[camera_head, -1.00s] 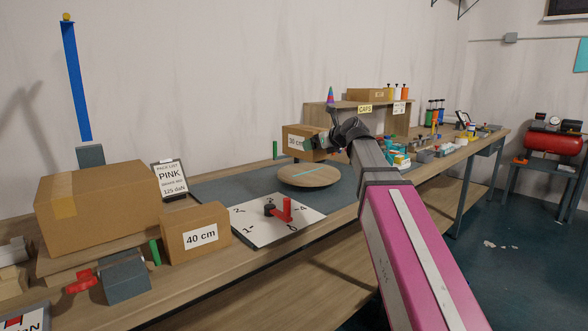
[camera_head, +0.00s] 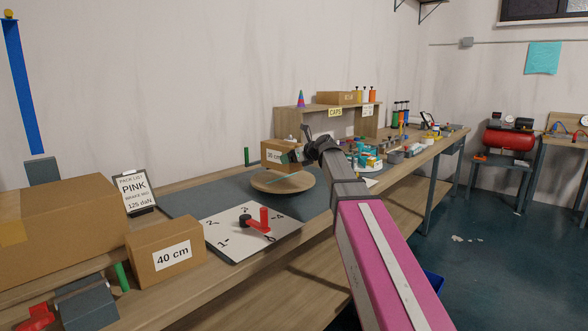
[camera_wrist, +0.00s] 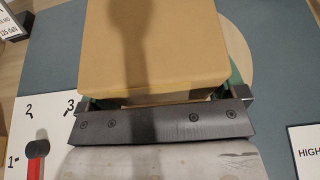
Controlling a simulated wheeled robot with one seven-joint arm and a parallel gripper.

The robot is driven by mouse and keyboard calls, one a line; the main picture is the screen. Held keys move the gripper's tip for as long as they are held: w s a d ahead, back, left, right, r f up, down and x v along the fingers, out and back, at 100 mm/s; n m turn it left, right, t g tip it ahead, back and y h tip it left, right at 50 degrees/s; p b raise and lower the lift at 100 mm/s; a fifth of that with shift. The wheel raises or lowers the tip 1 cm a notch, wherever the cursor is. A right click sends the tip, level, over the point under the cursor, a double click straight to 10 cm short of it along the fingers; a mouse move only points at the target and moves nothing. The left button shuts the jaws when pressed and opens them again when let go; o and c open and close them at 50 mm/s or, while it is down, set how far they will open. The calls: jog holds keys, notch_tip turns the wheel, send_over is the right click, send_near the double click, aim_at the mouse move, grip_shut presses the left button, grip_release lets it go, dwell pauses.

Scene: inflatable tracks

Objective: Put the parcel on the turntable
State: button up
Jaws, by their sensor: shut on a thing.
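The parcel, a brown cardboard box labelled "30 cm" (camera_head: 272,156), is level at the back of the round wooden turntable (camera_head: 287,185). Whether its underside touches the disc or hangs just above it, I cannot tell. My gripper (camera_head: 294,155) is shut on the parcel from the right-hand side. In the wrist view the parcel (camera_wrist: 155,40) lies between the greenish fingers of my gripper (camera_wrist: 160,95). The turntable's pale edge (camera_wrist: 238,50) shows to its right there; most of the disc is hidden under the parcel.
A "40 cm" box (camera_head: 166,252) and a larger box (camera_head: 65,235) stand at the left. A dial board with a red handle (camera_head: 250,232) lies in front of the turntable. A wooden shelf (camera_head: 292,119) stands behind it. Blue-grey mat (camera_head: 190,202) is clear left of the turntable.

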aim_at(298, 166)
jog(key=shift+w+d+f, duration=0.2)
jog(key=shift+w+f, duration=0.05)
jog(key=shift+w, duration=0.15)
jog(key=shift+f, duration=2)
jog(key=shift+f, duration=0.1)
jog(key=o, duration=1)
jog(key=shift+o, duration=0.2)
jog(key=v, duration=1.2)
